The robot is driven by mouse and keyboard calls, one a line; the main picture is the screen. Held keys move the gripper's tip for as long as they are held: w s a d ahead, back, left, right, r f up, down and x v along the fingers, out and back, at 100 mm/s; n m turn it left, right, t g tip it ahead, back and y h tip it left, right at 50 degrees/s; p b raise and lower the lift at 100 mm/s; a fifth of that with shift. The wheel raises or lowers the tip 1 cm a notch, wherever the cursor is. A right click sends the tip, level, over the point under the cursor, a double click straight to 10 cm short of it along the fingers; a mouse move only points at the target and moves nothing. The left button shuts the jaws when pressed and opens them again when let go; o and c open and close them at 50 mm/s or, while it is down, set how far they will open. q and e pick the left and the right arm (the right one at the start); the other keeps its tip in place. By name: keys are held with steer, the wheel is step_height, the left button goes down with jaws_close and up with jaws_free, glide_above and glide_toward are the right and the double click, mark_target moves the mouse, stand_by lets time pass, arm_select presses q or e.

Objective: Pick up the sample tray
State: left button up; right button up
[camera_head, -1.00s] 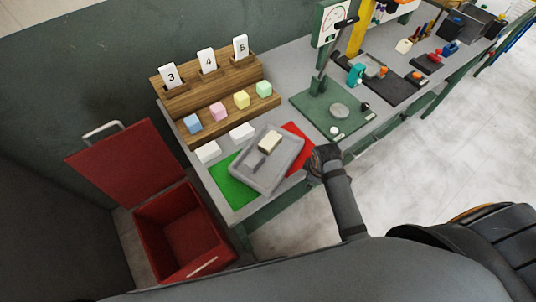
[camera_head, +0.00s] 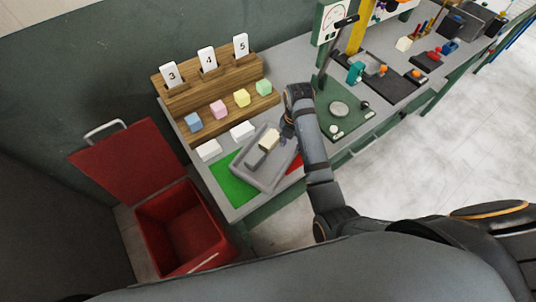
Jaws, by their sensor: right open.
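The sample tray (camera_head: 268,177) is a shallow grey tray lying tilted across the green and red mats at the near edge of the bench. A cream block (camera_head: 269,140) sits in it, beside a grey raised part or block (camera_head: 255,158). My right gripper (camera_head: 287,132) is at the tray's upper right side, close to the cream block, with its fingers pointing down. It is open; its fingers are small and dark, and I cannot tell whether they touch the rim. My right forearm hides part of the tray's right side and the red mat. My left gripper is not in view.
A green mat (camera_head: 231,183) and red mat (camera_head: 296,165) lie under the tray. White blocks (camera_head: 242,131) and a wooden rack (camera_head: 215,108) with coloured cubes stand behind. An open red bin (camera_head: 188,235) is at lower left.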

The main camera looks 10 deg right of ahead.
mark_target(291, 156)
step_height(291, 156, down, 3)
steer(key=shift+r, duration=0.1)
steer(key=shift+s+d+f+p, duration=0.1)
steer(key=shift+f+p, duration=0.35)
steer(key=shift+p, duration=0.05)
steer(key=f, duration=0.2)
steer(key=f+p, duration=0.1)
steer(key=f, duration=0.1)
steer(key=shift+s+d, duration=0.15)
steer(key=shift+d, duration=0.1)
steer(key=shift+f, duration=0.25)
jaws_close()
